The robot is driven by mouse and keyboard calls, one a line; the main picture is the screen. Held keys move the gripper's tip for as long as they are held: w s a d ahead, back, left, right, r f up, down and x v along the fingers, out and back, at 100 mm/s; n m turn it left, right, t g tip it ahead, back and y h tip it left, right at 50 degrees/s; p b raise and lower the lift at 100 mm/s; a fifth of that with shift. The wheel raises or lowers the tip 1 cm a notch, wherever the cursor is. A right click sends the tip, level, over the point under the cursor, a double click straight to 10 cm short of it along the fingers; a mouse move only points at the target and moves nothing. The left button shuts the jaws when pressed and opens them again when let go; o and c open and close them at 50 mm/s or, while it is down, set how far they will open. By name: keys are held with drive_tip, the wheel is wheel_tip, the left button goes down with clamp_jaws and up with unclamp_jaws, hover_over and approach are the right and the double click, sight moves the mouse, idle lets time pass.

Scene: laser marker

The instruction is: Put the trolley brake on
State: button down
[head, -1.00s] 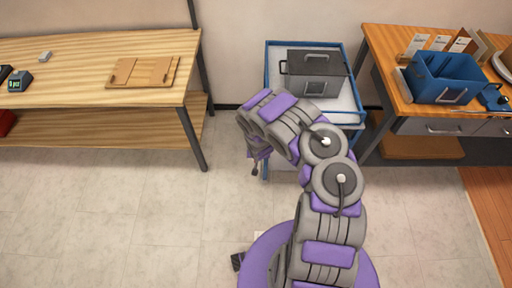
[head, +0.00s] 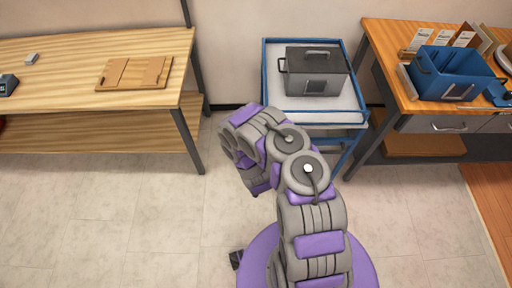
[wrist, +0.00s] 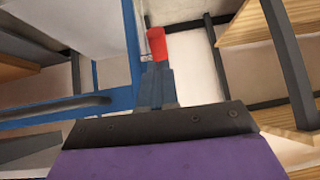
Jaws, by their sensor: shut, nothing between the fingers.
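The trolley (head: 316,117) has a blue frame and a pale top, and stands against the wall between the two benches. Its blue frame also fills the left of the wrist view (wrist: 60,112). A red piece (wrist: 158,44), which looks like the brake lever's grip, shows just beyond my fingertips. I cannot tell whether they touch it. My gripper (wrist: 155,72) is shut and empty, pointing at the red piece beside the trolley frame. In the head view my arm hides the fingers and the trolley's lower front left.
A grey case (head: 316,72) sits on the trolley. A wooden bench (head: 60,90) with a clipboard-like board (head: 134,73) stands left. A right bench (head: 385,38) holds a blue bin (head: 445,75). The tiled floor (head: 100,220) at front left is clear.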

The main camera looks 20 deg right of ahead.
wheel_tip(320, 180, down, 2)
drive_tip(key=shift+d+f, duration=0.1)
drive_tip(key=shift+f, duration=0.05)
drive_tip(key=shift+s+f, duration=0.15)
idle(0.6)
